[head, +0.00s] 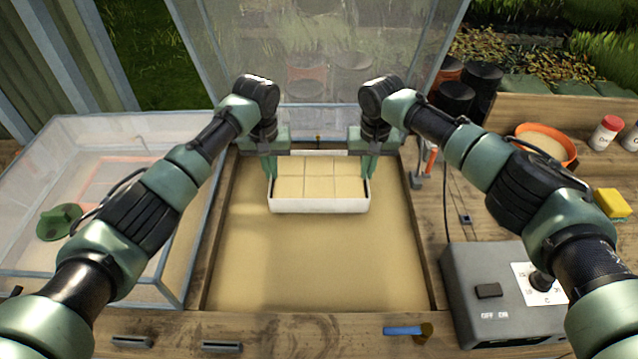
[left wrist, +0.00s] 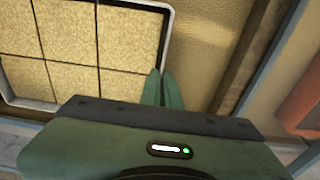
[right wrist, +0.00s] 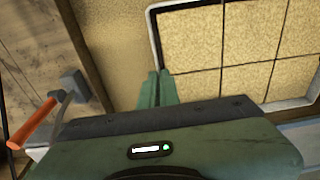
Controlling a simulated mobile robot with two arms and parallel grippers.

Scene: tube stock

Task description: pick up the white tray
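The white tray (head: 319,205) is a shallow rectangular box with sandy, grid-divided contents, level over the tan bed in the middle of the head view. My left gripper (head: 269,169) is at its left end and my right gripper (head: 369,167) at its right end. In the left wrist view the fingers (left wrist: 163,74) are close together with the tray rim (left wrist: 163,45) running in between them. In the right wrist view the fingers (right wrist: 155,76) are likewise close together at the tray rim (right wrist: 156,35). The pinched rim parts are hidden by the fingers.
A clear-walled bin (head: 170,270) stands left. A grey control box (head: 500,315) stands at the front right. A clear panel (head: 318,60) rises behind. An orange bowl (head: 570,150) and a yellow sponge (head: 611,203) lie right. The bed (head: 315,260) before the tray is clear.

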